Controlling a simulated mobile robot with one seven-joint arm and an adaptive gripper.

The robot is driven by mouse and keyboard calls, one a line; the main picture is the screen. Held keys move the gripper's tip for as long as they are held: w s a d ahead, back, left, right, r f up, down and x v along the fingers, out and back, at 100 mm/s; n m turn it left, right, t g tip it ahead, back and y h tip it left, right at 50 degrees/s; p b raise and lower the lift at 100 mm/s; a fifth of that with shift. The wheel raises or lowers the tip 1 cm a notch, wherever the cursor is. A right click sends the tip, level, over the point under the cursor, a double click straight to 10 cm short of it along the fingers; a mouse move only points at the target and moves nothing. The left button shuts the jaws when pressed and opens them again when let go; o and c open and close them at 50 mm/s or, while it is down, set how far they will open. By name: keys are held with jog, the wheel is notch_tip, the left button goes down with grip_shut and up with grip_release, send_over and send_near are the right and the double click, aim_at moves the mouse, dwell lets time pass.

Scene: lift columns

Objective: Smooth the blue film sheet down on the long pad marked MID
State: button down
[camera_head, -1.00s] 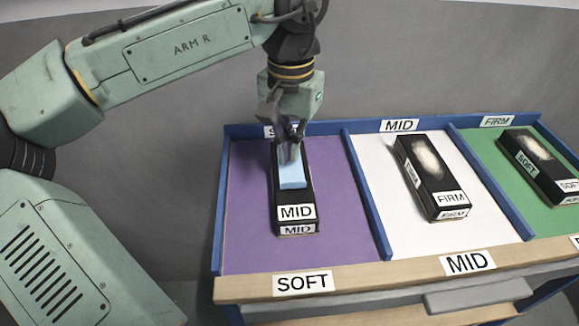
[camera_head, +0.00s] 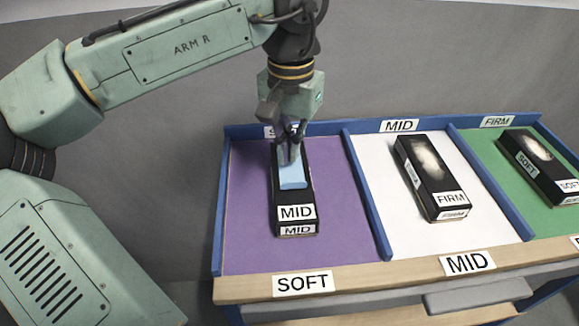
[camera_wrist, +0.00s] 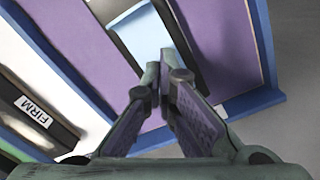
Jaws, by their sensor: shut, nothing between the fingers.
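The long black pad marked MID (camera_head: 296,213) lies in the purple compartment, whose front label reads SOFT. The light blue film sheet (camera_head: 293,178) lies on the pad's upper face, covering its middle and far part. In the wrist view the sheet (camera_wrist: 143,33) shows just beyond the fingertips. My gripper (camera_head: 291,158) is shut and empty, pointing down at the sheet. Its fingertips (camera_wrist: 163,72) are at or just above the sheet; I cannot tell whether they touch. The gripper hides the sheet's far end in the head view.
A black pad marked FIRM (camera_head: 433,183) lies in the white compartment labelled MID. A pad marked SOFT (camera_head: 541,165) lies in the green one labelled FIRM. Blue dividers (camera_head: 367,197) stand between compartments. The purple floor (camera_head: 245,225) beside the MID pad is clear.

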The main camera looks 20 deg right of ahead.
aim_at(290, 166)
jog(key=shift+f, duration=0.15)
jog(key=shift+f+b, duration=0.45)
jog(key=shift+f, duration=0.45)
dwell(0.9)
notch_tip(290, 166, up, 9)
jog(key=p, duration=0.8)
jog(key=shift+f, duration=0.2)
